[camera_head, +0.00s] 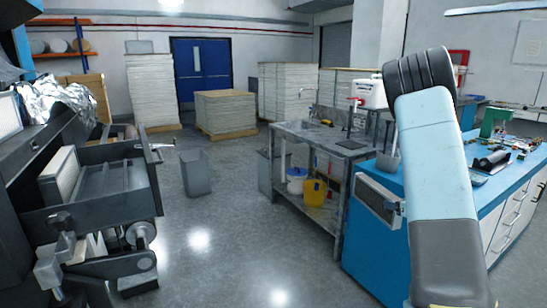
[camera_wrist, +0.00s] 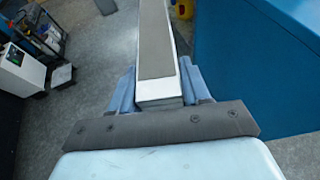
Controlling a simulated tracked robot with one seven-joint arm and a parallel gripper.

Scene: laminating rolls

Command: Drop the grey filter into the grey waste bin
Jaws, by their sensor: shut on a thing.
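The grey filter (camera_head: 376,203) is a flat panel with a grey face and a pale frame. It is held in front of the blue cabinet in the head view. In the wrist view the filter (camera_wrist: 155,45) runs up the picture between the blue-grey fingers. My gripper (camera_wrist: 158,85) is shut on its near end; in the head view my gripper (camera_head: 399,208) is mostly behind my arm. A grey, open-topped bin (camera_head: 195,174) stands on the floor left of centre, well apart from the filter. Its inside is hardly visible.
A second grey bin (camera_head: 264,172) stands beside the metal sink table (camera_head: 322,140), with buckets on the lower shelf. A dark machine (camera_head: 105,190) with a pale-edged panel (camera_head: 60,176) is at the left. The floor between is clear.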

